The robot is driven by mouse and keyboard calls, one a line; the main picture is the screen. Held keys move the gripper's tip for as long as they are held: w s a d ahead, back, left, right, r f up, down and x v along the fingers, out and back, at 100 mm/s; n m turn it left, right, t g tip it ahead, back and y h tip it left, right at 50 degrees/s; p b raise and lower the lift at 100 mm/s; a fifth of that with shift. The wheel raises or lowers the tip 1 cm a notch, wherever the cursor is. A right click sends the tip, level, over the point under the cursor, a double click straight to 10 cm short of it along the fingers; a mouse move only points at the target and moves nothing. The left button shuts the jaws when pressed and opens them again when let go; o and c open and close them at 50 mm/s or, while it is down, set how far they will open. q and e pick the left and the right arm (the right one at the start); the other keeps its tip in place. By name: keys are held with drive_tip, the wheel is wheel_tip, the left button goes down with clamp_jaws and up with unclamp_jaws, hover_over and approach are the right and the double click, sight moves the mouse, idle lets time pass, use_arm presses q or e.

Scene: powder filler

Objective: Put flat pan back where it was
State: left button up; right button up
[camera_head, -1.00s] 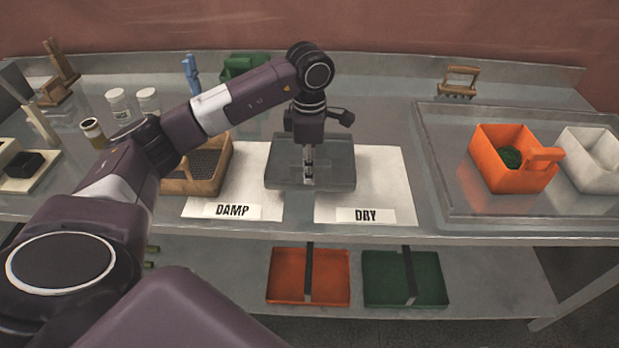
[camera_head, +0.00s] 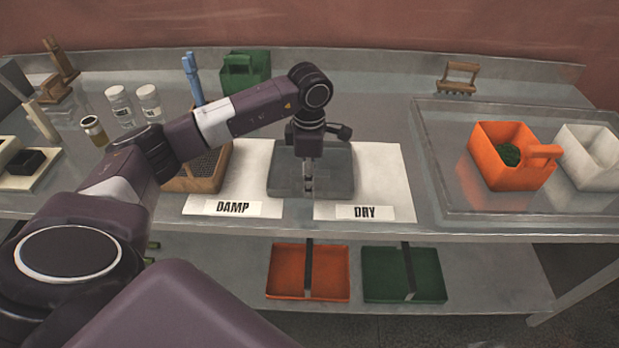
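The flat pan (camera_head: 340,178) is a shallow grey tray in the middle of the workbench. It lies across the gap between the white sheets labelled DAMP (camera_head: 233,207) and DRY (camera_head: 365,212), overlapping both. My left gripper (camera_head: 308,189) points down over the middle of the pan, its narrow fingers close together at the pan's near part. It appears shut on the pan, though the exact grip is small and partly hidden. Whether the pan rests fully on the sheets is hard to tell. My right gripper is not in view.
A wooden box with a mesh (camera_head: 190,180) stands left of the DAMP sheet. An orange bin (camera_head: 490,165) and a white bin (camera_head: 590,165) stand on a raised tray (camera_head: 450,195) at right. Orange (camera_head: 285,272) and green (camera_head: 385,275) trays lie on the lower shelf.

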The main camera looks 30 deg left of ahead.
use_arm(q)
drive_tip(key=shift+r, duration=0.2)
wheel_tip(320, 180, up, 11)
drive_tip(key=b, duration=0.3)
drive_tip(key=shift+f, duration=0.15)
drive_tip(key=shift+r, duration=0.55)
drive_tip(key=shift+s+f, duration=0.1)
